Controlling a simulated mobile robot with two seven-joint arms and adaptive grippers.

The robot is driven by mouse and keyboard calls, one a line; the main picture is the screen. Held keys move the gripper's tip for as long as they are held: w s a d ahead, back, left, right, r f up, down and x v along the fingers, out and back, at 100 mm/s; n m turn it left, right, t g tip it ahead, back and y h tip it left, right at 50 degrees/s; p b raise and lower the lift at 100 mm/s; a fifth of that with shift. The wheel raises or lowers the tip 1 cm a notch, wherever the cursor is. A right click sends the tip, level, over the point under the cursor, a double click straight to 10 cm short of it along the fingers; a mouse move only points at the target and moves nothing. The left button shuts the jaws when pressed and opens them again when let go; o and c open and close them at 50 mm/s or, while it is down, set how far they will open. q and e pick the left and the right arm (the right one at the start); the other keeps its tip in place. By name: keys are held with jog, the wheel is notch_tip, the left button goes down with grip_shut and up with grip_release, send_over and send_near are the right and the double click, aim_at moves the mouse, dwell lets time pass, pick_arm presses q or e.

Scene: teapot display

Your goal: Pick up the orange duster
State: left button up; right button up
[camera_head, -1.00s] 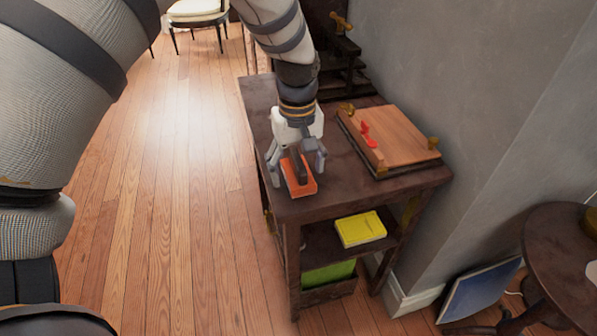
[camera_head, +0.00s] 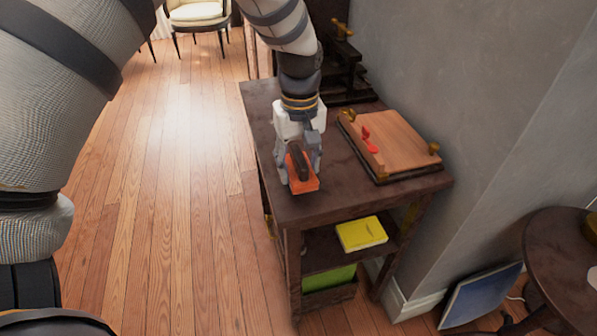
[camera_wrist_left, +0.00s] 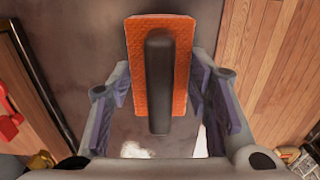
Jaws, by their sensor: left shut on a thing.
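The orange duster (camera_head: 306,186) has an orange base and a dark handle along its top. It is at the near left end of the dark wooden table, in my left gripper (camera_head: 300,172). The left gripper points down, with its fingers shut on the duster's two long sides. In the left wrist view the duster (camera_wrist_left: 136,62) lies between the fingers (camera_wrist_left: 162,88), with its dark handle running lengthwise. I cannot tell whether its underside touches the tabletop. My right gripper is not in view.
The dark wooden table (camera_head: 345,205) also bears a wooden board with brass fittings (camera_head: 395,140) and a red piece (camera_head: 369,140). A yellow book (camera_head: 361,233) lies on the shelf below. A grey wall stands at right; open wooden floor (camera_head: 170,210) lies at left.

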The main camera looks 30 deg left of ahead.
pick_arm(q)
jog(key=s+a+r+p, duration=0.2)
jog(key=s+a+r, duration=0.3)
jog(key=s+r, duration=0.5)
jog(key=s, duration=0.2)
jog(key=shift+s+a+r, duration=0.2)
jog(key=shift+s+a, duration=0.2)
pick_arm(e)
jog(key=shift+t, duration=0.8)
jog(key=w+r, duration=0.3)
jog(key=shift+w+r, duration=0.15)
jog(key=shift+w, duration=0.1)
pick_arm(q)
jog(key=shift+o, duration=1)
jog(key=shift+w, duration=0.1)
jog(key=shift+c, duration=0.2)
